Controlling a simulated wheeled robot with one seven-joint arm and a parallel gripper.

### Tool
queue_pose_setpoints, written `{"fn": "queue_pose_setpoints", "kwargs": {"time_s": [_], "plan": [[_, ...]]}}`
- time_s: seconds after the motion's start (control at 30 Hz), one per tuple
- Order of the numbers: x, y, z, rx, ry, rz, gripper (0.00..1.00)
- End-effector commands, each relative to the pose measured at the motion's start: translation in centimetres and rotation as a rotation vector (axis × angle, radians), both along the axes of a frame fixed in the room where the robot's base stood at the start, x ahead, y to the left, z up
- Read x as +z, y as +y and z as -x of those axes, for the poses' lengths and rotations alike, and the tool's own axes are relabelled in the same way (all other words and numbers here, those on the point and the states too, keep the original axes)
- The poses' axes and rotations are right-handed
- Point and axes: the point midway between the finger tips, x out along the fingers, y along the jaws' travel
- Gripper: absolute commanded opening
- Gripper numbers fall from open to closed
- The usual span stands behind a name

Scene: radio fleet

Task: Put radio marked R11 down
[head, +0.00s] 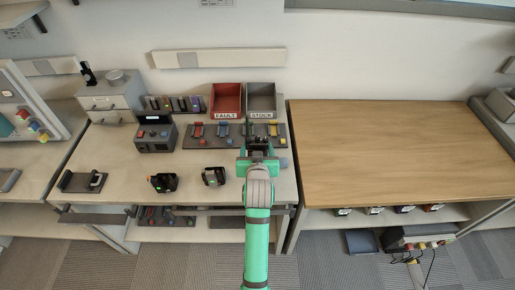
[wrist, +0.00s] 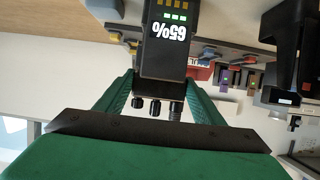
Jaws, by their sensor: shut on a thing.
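My gripper (head: 258,157) is shut on a dark radio (head: 259,141) over the back right of the light workbench (head: 118,188). In the wrist view the radio (wrist: 163,62) sits between the green fingers of my gripper (wrist: 160,92). Its display reads 65% with lit bars, upside down in the picture. Its knobs and a thick stub point toward the palm. No R11 mark can be read, and the radio's far end is out of the wrist view. I cannot tell whether it touches anything below.
Grey boards with coloured pieces (head: 210,135) lie behind and left of my gripper. Red FAULT (head: 227,88) and grey STOCK (head: 262,87) bins stand at the back. A tester box (head: 155,143) and two small devices (head: 163,183) (head: 214,177) stand left. The wooden tabletop (head: 400,150) is bare.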

Motion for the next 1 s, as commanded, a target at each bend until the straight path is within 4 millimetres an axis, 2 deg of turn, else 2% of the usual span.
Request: {"fn": "queue_pose_setpoints", "kwargs": {"time_s": [0.07,0.1,0.17,0.57,0.67,1.0], "plan": [[-0.1,0.0,0.0,0.0,-0.002,0.0,0.27],[-0.2,0.0,0.0,0.0,0.0,0.0,0.67],[-0.2,0.0,0.0,0.0,0.0,0.0,0.81],[0.2,-0.4,0.3,-0.005,0.0,0.0,0.81],[0.6,-0.4,1.4,-0.005,-0.001,0.001,0.81],[3.1,-0.2,7.5,-0.003,-0.001,0.0,0.81]]}}
